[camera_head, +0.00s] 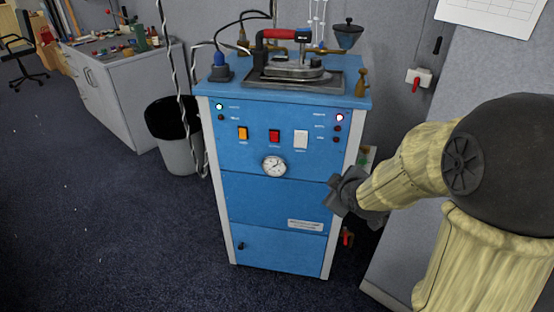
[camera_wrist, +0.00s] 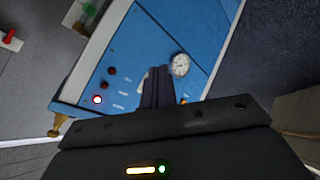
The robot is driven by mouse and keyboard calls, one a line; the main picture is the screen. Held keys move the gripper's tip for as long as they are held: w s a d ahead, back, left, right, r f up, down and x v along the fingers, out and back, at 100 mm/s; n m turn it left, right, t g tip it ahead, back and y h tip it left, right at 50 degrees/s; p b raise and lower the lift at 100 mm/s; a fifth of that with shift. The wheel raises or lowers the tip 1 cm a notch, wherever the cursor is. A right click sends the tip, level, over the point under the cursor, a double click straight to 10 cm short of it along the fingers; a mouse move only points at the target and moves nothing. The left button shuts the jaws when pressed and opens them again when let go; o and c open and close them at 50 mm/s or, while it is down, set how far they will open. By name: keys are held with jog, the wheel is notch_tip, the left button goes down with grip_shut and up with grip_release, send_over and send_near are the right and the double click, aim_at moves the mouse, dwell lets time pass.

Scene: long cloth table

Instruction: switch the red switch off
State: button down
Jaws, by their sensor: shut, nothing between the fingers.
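The red switch (camera_head: 274,136) is a small rocker on the upper front panel of the blue cabinet (camera_head: 270,205). It sits between an orange switch (camera_head: 242,133) and a white switch (camera_head: 301,139), above a round gauge (camera_head: 274,166). Whether it is on or off is too small to tell. My gripper (camera_head: 336,192) is shut and empty, in front of the cabinet's right edge, lower than the switches and to their right. In the wrist view, my shut fingers (camera_wrist: 158,72) point at the panel beside the gauge (camera_wrist: 180,65), and the red switch is not visible there.
An iron (camera_head: 292,66) rests on a tray on top of the cabinet. A red-handled wall switch (camera_head: 419,77) is at the right. A bin (camera_head: 174,135) and a grey workbench (camera_head: 115,90) stand at the left. The floor before the cabinet is clear.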

jog(key=w+a+n+t+y+b, duration=0.2)
jog(key=w+a+n+y+b, duration=0.2)
jog(key=n, duration=0.3)
jog(key=w+a+f+n+t+y+b, duration=0.1)
jog(key=w+a+n+t+y+b, duration=0.2)
jog(key=a+n+y+b, duration=0.2)
jog(key=a+n+b, duration=0.1)
jog(key=n+b, duration=0.1)
jog(key=n, duration=0.1)
jog(key=shift+w+a+f+y, duration=0.2)
jog(key=shift+w+f+y, duration=0.05)
jog(key=shift+w+y, duration=0.1)
jog(key=shift+w, duration=0.1)
send_near(274, 137)
jog(key=w+a+r, duration=0.1)
jog(key=w+a, duration=0.3)
jog(key=a, duration=0.1)
jog(key=shift+w+r+b, duration=0.2)
jog(key=shift+w+b, duration=0.15)
